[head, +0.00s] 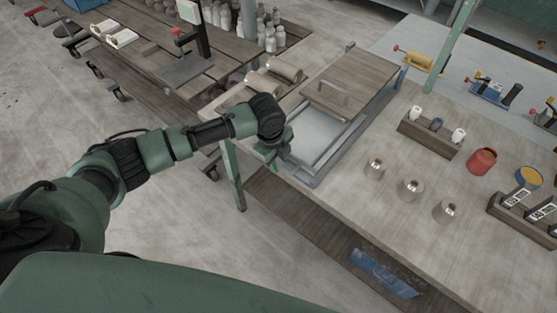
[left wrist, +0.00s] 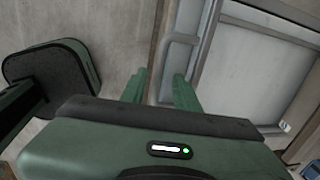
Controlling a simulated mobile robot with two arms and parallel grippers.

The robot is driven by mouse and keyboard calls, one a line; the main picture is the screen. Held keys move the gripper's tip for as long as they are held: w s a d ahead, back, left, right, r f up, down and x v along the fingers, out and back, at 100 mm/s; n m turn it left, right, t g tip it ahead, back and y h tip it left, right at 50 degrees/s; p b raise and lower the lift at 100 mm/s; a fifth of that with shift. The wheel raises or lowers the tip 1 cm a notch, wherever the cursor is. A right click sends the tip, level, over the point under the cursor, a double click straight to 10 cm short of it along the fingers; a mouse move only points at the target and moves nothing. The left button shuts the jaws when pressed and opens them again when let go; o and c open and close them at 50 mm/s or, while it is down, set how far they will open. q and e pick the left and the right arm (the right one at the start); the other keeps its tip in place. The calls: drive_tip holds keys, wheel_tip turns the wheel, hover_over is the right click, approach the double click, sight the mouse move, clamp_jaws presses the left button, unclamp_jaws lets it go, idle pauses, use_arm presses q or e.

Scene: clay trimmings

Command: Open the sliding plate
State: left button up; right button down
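The sliding plate (head: 362,75) is a wooden board with a grey bar handle (head: 333,93). It sits in a grey metal frame (head: 347,140) on the workbench. It covers the back part of the frame, and a pale flat surface (head: 315,128) shows in front of it. My left gripper (head: 272,160) is at the frame's front left corner, apart from the plate's handle. My right gripper is out of view.
Rolls (head: 284,69) lie behind the frame's left side. A second table (head: 150,68) with bottles stands at the back left.

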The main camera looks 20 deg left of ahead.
use_arm(q)
drive_tip(key=shift+r, duration=0.1)
wheel_tip(320, 180, up, 7)
drive_tip(key=s+b, duration=0.1)
drive_tip(key=shift+s+a+r, duration=0.2)
drive_tip(key=shift+a, duration=0.05)
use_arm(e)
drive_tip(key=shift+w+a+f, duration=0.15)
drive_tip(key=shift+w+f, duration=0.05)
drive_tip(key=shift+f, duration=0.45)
